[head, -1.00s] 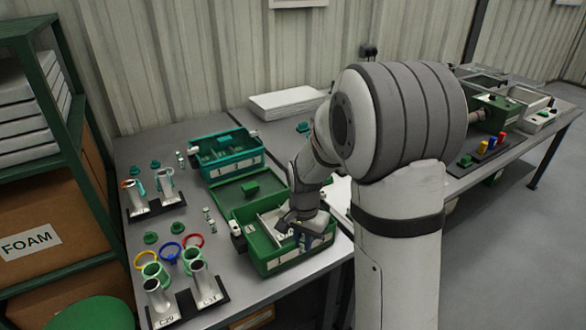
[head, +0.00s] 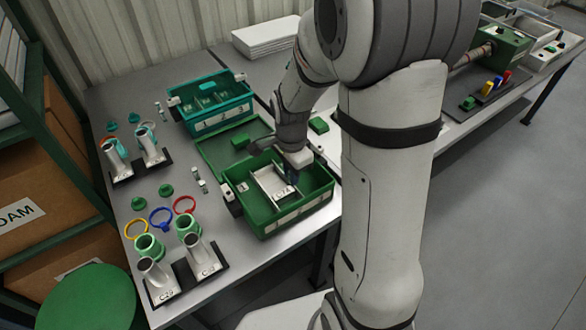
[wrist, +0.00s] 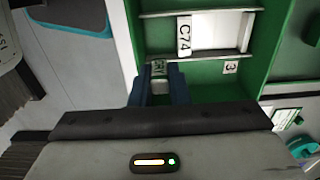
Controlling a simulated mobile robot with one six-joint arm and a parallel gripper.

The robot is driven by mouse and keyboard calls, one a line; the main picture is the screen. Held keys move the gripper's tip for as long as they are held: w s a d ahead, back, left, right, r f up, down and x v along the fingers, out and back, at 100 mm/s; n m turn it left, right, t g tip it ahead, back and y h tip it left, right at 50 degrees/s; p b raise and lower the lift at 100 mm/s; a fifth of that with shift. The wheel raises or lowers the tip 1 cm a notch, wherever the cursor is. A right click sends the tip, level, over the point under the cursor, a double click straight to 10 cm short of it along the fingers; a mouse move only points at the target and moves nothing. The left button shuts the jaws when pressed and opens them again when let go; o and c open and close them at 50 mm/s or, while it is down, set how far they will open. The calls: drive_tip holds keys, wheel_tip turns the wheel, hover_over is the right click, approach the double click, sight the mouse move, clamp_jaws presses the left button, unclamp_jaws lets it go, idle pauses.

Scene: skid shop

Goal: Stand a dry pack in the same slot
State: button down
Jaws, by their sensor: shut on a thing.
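The open green case (head: 296,217) stands on the bench, its lid folded back. Inside it, a white piece tagged C74 (head: 282,191) lies in a slot between dividers; the tag also shows in the wrist view (wrist: 184,35). My gripper (head: 291,179) is inside the case's opening, beside that piece. In the wrist view its two blue fingers (wrist: 160,88) are shut on a small pale pack (wrist: 159,70) with a printed label, likely the dry pack. The pack is at a divider next to the C74 slot and a tag marked 3 (wrist: 231,67). Its lower end is hidden.
A teal case (head: 212,112) stands behind. Metal tubes on black stands (head: 160,282), coloured rings (head: 160,218) and green caps (head: 138,203) occupy the left bench. White sheets (head: 265,37) lie at the back. A green shelf with cardboard boxes (head: 40,205) borders the left.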

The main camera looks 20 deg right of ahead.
drive_tip(key=shift+f+b, duration=2.75)
drive_tip(key=shift+f, duration=1.2)
drive_tip(key=shift+s+f, duration=0.1)
drive_tip(key=shift+f, duration=0.05)
drive_tip(key=shift+f+b, duration=0.3)
drive_tip(key=shift+b, duration=0.1)
drive_tip(key=shift+f, duration=0.15)
drive_tip(key=shift+f+b, duration=0.4)
drive_tip(key=shift+f, duration=0.2)
drive_tip(key=shift+f+b, duration=0.3)
drive_tip(key=shift+b, duration=0.1)
drive_tip(key=shift+f, duration=0.15)
drive_tip(key=shift+f+b, duration=0.3)
drive_tip(key=shift+b, duration=0.05)
